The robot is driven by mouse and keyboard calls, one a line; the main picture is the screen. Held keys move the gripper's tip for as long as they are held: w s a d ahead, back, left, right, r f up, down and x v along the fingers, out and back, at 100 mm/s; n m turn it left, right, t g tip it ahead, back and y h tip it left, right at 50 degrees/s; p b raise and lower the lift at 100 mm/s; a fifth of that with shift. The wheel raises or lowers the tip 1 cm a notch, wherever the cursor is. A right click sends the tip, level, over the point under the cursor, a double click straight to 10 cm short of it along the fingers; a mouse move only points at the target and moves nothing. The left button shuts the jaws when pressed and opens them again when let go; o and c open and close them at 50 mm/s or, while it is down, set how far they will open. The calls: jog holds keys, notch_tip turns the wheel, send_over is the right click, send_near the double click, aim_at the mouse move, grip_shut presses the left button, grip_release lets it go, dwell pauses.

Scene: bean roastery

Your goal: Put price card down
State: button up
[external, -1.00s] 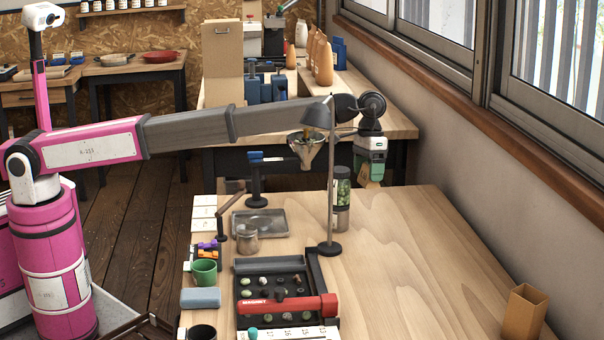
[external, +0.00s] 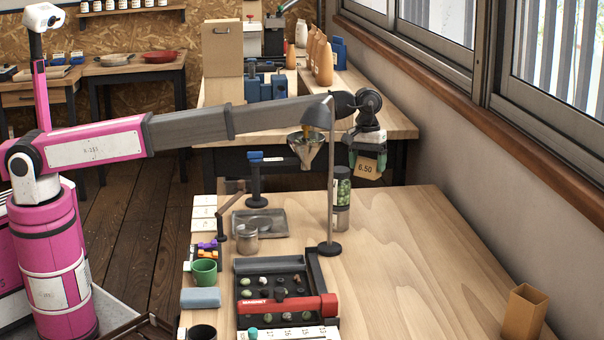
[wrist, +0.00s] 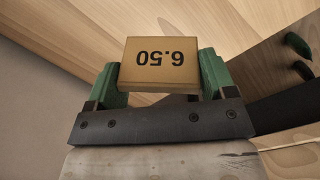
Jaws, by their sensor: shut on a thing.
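In the external view the card hangs tilted below my gripper, near the far edge of the wooden table (external: 420,250). It appears to be above the table, but I cannot tell the exact gap.
A sorting tray (external: 240,290) with beans lies at the front. A tan box (external: 524,312) stands at the front right. The table's right half is mostly clear.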

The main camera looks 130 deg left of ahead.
jog(key=w+d+f, duration=0.1)
jog(key=w+f, duration=0.1)
jog(key=w, duration=0.1)
jog(key=w+d+f, duration=0.1)
jog(key=w+f, duration=0.1)
jog(key=w, duration=0.1)
jog(key=w+d+f, duration=0.1)
jog(key=w+f, duration=0.1)
jog(key=w, duration=0.1)
jog(key=shift+d, duration=0.25)
jog(key=shift+f, duration=1.95)
jog(key=o, duration=1)
jog(key=shift+f, duration=0.1)
notch_tip(320, 180, up, 12)
jog(key=s, duration=0.1)
jog(key=shift+a, duration=0.45)
